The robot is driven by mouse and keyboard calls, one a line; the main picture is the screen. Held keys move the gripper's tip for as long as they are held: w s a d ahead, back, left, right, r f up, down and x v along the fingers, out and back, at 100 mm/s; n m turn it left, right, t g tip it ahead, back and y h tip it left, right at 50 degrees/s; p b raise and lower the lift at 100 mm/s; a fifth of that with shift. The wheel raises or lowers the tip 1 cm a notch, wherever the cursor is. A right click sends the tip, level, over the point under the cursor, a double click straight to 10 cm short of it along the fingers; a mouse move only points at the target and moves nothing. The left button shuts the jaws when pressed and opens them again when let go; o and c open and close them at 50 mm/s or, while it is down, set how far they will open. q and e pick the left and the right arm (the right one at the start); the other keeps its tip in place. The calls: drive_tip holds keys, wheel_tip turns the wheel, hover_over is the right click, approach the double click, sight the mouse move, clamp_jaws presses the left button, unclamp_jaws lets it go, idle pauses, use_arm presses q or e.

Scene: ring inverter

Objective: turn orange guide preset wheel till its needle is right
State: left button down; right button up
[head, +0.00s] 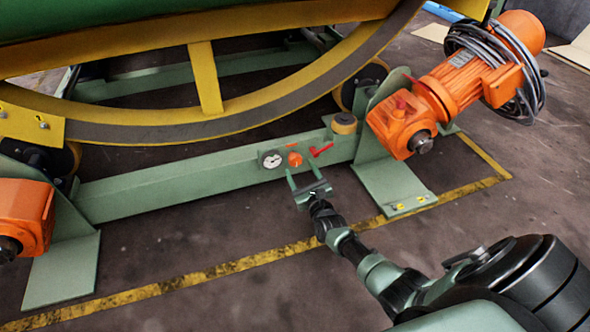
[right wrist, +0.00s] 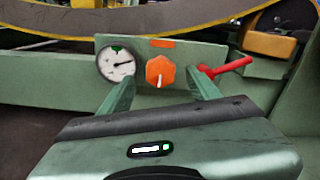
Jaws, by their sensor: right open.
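The orange guide preset wheel (head: 295,159) sits on a small panel on the green beam. It also shows in the right wrist view (right wrist: 160,71), with a pale mark pointing down. A white round gauge (head: 271,159) is left of the wheel. In the right wrist view the gauge (right wrist: 116,63) has a dark needle pointing right and slightly up, and a green patch at the top of its dial. My right gripper (head: 305,178) is open in front of the panel, its fingers on either side of the wheel in the right wrist view (right wrist: 160,90). Contact cannot be told. My left gripper is not seen.
A red lever (head: 321,151) sticks out just right of the wheel, close to my right finger. Orange motors (head: 405,118) stand on green brackets at both ends of the beam. A large yellow ring (head: 207,80) is above. The floor in front is clear, with a yellow line.

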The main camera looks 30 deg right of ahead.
sight(296, 162)
drive_tip(key=b+x, duration=0.1)
drive_tip(key=x, duration=0.1)
drive_tip(key=shift+w+f, duration=0.2)
drive_tip(key=shift+w, duration=0.15)
drive_tip(key=shift+w+d+r+b, duration=0.2)
drive_tip(key=shift+w+b, duration=0.2)
drive_tip(key=shift+w, duration=0.25)
clamp_jaws()
drive_tip(key=shift+f+n, duration=0.1)
drive_tip(key=shift+n, duration=0.2)
